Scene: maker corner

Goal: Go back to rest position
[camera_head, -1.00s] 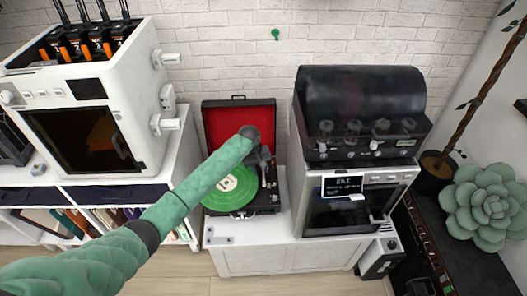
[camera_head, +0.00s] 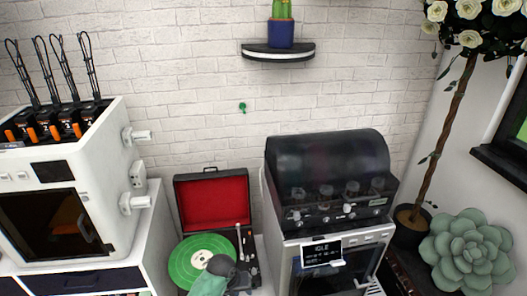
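My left gripper (camera_head: 238,278) shows at the bottom of the head view, at the end of my green arm. It is dark grey and lies in front of the lower right part of the record player (camera_head: 250,262). Its fingers are small and blend with the player, so I cannot tell whether they are open or shut, or whether they touch it. The record player has its red-lined lid (camera_head: 212,203) up and a green record (camera_head: 190,262) on it. My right gripper is out of view.
A white printer (camera_head: 85,170) stands at the left on a white cabinet. A machine with a dark cover (camera_head: 325,165) stands right of the record player. A potted plant (camera_head: 410,225) and a large succulent (camera_head: 468,250) are at the right. A wall shelf (camera_head: 278,52) is above.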

